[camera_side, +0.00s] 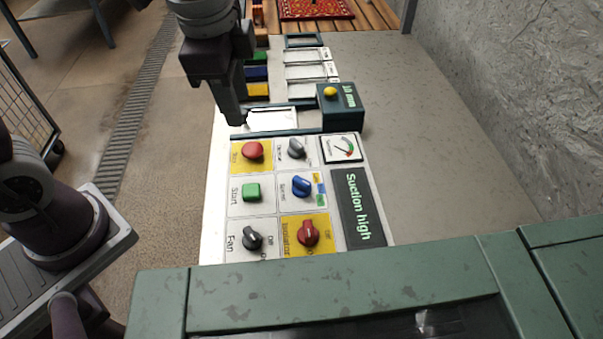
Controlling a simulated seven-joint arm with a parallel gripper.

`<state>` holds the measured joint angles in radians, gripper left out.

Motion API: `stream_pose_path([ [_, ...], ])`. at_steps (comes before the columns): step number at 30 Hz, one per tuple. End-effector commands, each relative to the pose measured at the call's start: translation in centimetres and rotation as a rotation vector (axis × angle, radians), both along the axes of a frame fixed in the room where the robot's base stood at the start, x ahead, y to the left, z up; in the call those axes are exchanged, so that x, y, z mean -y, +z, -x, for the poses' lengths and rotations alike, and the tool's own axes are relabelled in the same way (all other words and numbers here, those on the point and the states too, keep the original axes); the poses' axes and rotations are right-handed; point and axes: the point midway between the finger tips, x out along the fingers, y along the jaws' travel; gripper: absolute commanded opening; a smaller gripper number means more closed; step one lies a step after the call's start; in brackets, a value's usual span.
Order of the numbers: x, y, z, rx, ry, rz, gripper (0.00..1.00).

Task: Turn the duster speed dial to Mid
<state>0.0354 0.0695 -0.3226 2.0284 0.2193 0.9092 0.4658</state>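A white control panel (268,208) lies on the grey table, with several knobs and buttons. A grey knob (296,148) is in its far row, and a blue knob (302,186) with small yellow, blue and green marks beside it is below. The labels by both are too small to read surely, so I cannot tell which is the duster speed dial or where it points. My gripper (238,118) is above the panel's far left edge, left of and beyond the grey knob, apart from both knobs. Its fingers point down and overlap from this side, so their opening is hidden.
The panel also has a red button (253,151), green Start button (252,192), black Fan knob (252,238), red knob (308,233), gauge (342,148) and display reading "Suction high" (358,208). A dark box (343,115) with a yellow button stands behind. The table's right is clear.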

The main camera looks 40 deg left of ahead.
Motion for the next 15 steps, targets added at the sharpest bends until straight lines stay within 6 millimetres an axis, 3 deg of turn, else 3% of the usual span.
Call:
stream_pose_path([
  [3, 4.1, -4.7, -3.3, -0.124, -0.285, -0.003, 0.36],
  [6, 6.6, -7.6, -4.7, -0.181, -0.446, 0.017, 0.36],
  [10, 8.1, -9.5, -5.3, -0.21, -0.535, 0.035, 0.36],
  [15, 8.2, -12.4, -5.3, -0.215, -0.544, 0.036, 0.36],
])
